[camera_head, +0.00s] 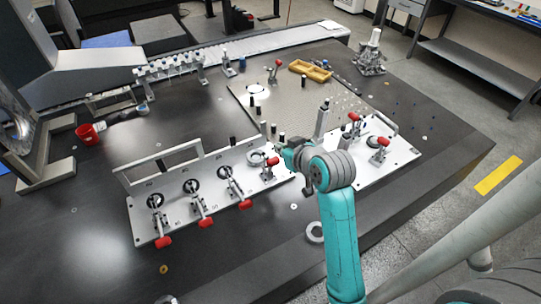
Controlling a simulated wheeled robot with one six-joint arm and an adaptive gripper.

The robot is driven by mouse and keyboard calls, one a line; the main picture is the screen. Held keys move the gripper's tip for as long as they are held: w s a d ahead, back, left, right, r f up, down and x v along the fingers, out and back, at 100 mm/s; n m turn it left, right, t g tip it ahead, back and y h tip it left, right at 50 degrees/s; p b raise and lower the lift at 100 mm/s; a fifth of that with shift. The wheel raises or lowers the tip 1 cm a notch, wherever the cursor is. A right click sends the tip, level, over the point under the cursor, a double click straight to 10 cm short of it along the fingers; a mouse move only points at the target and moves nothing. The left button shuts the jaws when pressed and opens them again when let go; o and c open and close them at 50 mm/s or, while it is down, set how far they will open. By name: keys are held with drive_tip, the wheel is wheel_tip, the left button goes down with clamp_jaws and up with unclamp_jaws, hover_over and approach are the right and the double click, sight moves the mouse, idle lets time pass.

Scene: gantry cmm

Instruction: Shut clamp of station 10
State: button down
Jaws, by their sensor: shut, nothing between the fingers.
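A white fixture plate (177,229) carries a row of toggle clamps with red handles. The three clamps toward the left have handles (163,241) (206,221) (246,204) pointing to the plate's front edge. The clamp at the right end has its red handle (272,161) further back, beside my gripper; its exact tilt is hard to tell. The station numbers are too small to read surely, so I cannot confirm which is station 10. My gripper (282,149) is shut and empty, just right of that handle; I cannot tell if they touch. My wrist hides the plate's right end.
A second white plate (398,158) with red-handled clamps (381,142) lies right of my arm. A metal ring (315,231) lies in front. A grey perforated plate (240,88), yellow tray (310,70) and red cup (87,134) are behind. The dark table's front left is mostly clear.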

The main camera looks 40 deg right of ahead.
sight(272, 159)
drive_tip(key=x, duration=0.3)
drive_tip(key=f+x, duration=0.1)
drive_tip(key=x, duration=0.2)
drive_tip(key=s+x, duration=0.1)
drive_tip(key=x, duration=0.2)
drive_tip(key=shift+a+f, duration=0.15)
drive_tip(key=shift+f, duration=0.25)
drive_tip(key=shift+s+a+f, duration=0.2)
drive_tip(key=shift+s+f, duration=0.45)
drive_tip(key=shift+s, duration=0.1)
